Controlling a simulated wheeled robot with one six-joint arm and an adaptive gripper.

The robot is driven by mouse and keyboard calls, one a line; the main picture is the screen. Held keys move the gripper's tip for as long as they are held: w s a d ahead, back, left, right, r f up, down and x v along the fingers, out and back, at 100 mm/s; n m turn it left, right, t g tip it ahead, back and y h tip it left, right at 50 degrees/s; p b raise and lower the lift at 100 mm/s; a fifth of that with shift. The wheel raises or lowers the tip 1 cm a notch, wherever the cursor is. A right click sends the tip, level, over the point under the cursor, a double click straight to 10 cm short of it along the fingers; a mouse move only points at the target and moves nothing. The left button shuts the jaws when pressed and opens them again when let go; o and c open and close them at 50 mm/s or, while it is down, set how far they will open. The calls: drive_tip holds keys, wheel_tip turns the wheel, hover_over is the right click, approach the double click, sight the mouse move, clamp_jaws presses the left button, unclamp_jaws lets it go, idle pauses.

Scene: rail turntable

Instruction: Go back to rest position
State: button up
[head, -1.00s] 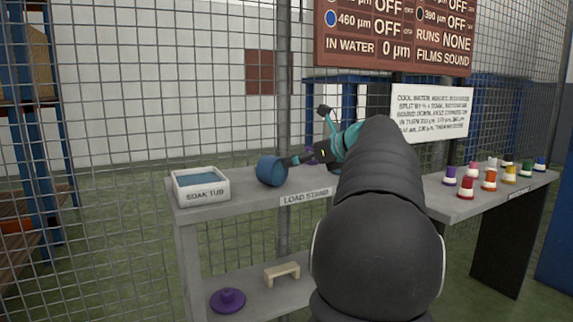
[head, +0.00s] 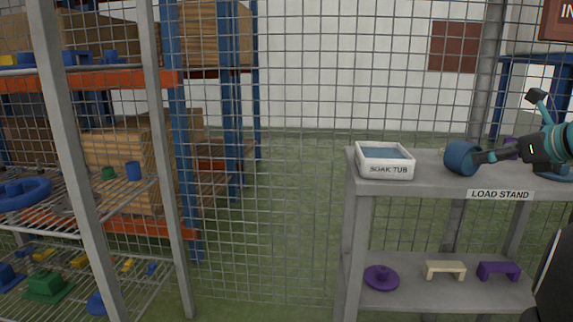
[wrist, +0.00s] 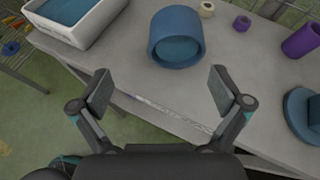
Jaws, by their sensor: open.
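My gripper (wrist: 160,92) is open and empty in the wrist view, its two fingers spread above the front edge of the load stand (wrist: 228,85). Most of my arm is cut off at the right edge.
The white soak tub (head: 385,161) sits at the stand's left end. The lower shelf holds a purple disc (head: 381,278), a cream bridge piece (head: 444,270) and a purple one (head: 498,270). Wire shelving (head: 90,215) with coloured parts stands left. Mesh fencing runs behind.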

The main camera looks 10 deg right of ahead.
drive_tip(key=s+a+f+n+g+p, duration=0.15)
drive_tip(key=a+n, duration=0.25)
drive_tip(key=a, duration=0.4)
drive_tip(key=s+a+f+n+g, duration=0.1)
drive_tip(key=a+f+n+g, duration=0.15)
drive_tip(key=a+n, duration=0.4)
drive_tip(key=s+a+f+n+g+p, duration=0.1)
drive_tip(key=a+f+n, duration=0.15)
drive_tip(key=a, duration=0.65)
drive_tip(key=s+a+f+n+g+h+p, duration=0.1)
drive_tip(key=s+a+f+n, duration=0.5)
drive_tip(key=s+f+n, duration=0.1)
drive_tip(key=s+a+f+n+g+h+p, duration=0.1)
drive_tip(key=s+a+f+n, duration=0.5)
drive_tip(key=s+n, duration=0.4)
drive_tip(key=shift+s+f+n, duration=0.2)
drive_tip(key=shift+f+n, duration=0.15)
drive_tip(key=shift+n, duration=0.95)
drive_tip(key=shift+a, duration=0.1)
